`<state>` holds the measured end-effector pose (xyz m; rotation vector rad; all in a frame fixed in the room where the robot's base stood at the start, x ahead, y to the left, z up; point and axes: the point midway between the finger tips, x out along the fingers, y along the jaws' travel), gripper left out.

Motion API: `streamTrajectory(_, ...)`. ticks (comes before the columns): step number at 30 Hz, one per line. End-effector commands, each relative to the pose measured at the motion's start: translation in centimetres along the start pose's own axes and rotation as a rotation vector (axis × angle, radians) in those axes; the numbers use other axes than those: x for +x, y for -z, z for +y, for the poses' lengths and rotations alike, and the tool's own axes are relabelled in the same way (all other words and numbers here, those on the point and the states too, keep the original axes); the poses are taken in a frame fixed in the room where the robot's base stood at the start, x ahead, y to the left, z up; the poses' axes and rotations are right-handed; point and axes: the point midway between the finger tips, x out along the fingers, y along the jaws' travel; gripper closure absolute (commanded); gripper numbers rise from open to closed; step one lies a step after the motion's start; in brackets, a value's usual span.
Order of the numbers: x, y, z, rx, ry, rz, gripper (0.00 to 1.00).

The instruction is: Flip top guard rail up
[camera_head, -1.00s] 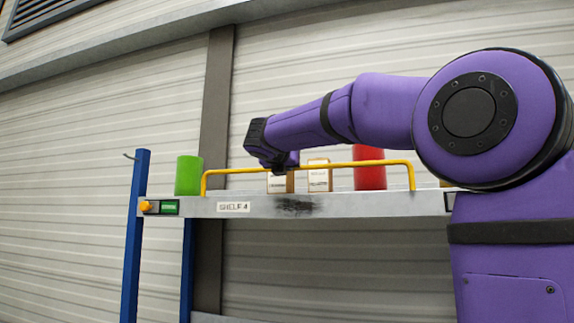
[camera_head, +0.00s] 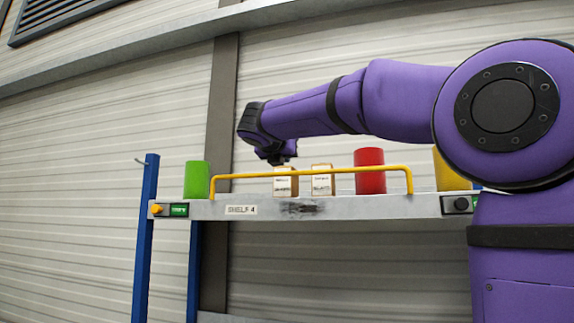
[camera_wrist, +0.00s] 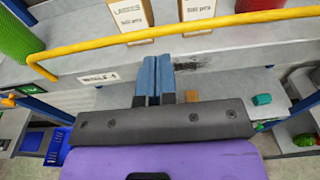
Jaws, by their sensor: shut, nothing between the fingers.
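The yellow guard rail (camera_head: 335,171) stands raised above the front edge of the shelf marked SHELF 4 (camera_head: 350,208), with an end post at each side. In the wrist view the rail (camera_wrist: 180,31) runs across the picture beyond my fingertips. My gripper (camera_head: 277,160) is just above the rail's left half in the head view, with a small gap in the picture. In the wrist view its blue fingers (camera_wrist: 157,60) are together and empty, with the rail apart from them. Whether the rail is fully upright or slightly tilted I cannot tell.
Behind the rail stand a green cylinder (camera_head: 196,179), two labelled boxes (camera_head: 286,182) (camera_head: 321,180) and a red cylinder (camera_head: 369,170). A yellow object (camera_head: 450,172) is partly hidden by my arm. A blue post (camera_head: 146,240) with a hook is at the left.

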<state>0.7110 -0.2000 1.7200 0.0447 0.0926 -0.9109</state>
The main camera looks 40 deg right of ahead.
Motion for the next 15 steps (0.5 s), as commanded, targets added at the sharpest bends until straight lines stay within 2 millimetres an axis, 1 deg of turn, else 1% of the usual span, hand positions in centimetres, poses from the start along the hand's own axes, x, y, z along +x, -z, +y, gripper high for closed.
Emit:
streamTrajectory(1,-0.9,-0.5,0.1,0.003,-0.004,-0.002,1.00)
streamTrajectory(6,-2.9,-1.6,0.1,0.002,-0.002,-0.001,1.00)
streamTrajectory(10,-3.8,-2.0,0.1,0.001,-0.002,-0.001,1.00)
streamTrajectory(15,-4.1,-2.2,0.0,0.000,-0.001,-0.001,1.00)
